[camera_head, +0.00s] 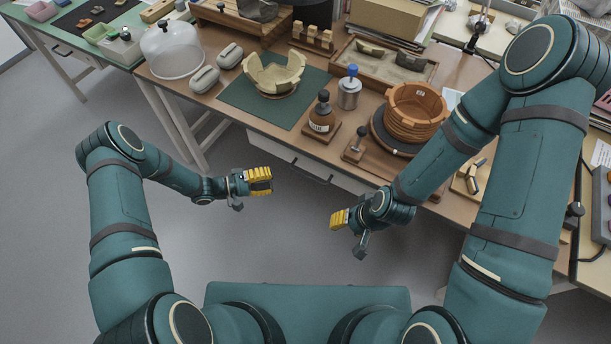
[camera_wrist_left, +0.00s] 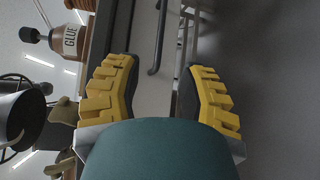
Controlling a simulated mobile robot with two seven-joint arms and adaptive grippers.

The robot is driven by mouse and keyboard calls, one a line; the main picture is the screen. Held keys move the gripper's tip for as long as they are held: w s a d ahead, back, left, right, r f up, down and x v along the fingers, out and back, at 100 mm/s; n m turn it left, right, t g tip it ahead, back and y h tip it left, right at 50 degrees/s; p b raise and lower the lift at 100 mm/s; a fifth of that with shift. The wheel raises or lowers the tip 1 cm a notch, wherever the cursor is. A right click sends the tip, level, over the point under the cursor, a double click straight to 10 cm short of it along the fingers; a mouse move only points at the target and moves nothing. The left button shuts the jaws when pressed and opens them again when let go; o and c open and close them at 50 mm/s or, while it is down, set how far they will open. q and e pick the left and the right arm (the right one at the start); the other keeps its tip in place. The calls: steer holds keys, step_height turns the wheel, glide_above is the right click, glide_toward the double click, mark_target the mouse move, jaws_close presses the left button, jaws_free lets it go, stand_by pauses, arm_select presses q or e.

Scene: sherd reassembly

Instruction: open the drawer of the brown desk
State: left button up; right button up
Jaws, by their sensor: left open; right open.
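The brown desk (camera_head: 222,116) runs across the middle of the head view. Its pale drawer front (camera_head: 288,153) shows below the top's front edge and appears closed. A dark bar handle (camera_wrist_left: 159,42) shows on the drawer front in the left wrist view, ahead of the fingertips. My left gripper (camera_head: 267,180) is open and empty, in front of and below the desk edge, apart from the handle. Its yellow fingers fill the left wrist view (camera_wrist_left: 157,72), with the pale front between them. My right gripper (camera_head: 334,219) is open and empty, farther right and away from the desk.
On the desk stand a brown glue bottle (camera_head: 322,118), a metal canister (camera_head: 349,92), a partly assembled pale pot (camera_head: 273,72) on a green mat (camera_head: 238,98) and an orange pot (camera_head: 416,108). A glass dome (camera_head: 172,50) stands left. The floor (camera_head: 235,240) before the desk is clear.

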mark_target(305, 175)
arm_select(q)
steer(key=b+x, duration=0.1)
steer(key=x, duration=1.1)
steer(key=shift+s+f, duration=0.1)
steer(key=shift+o, duration=0.2)
jaws_close()
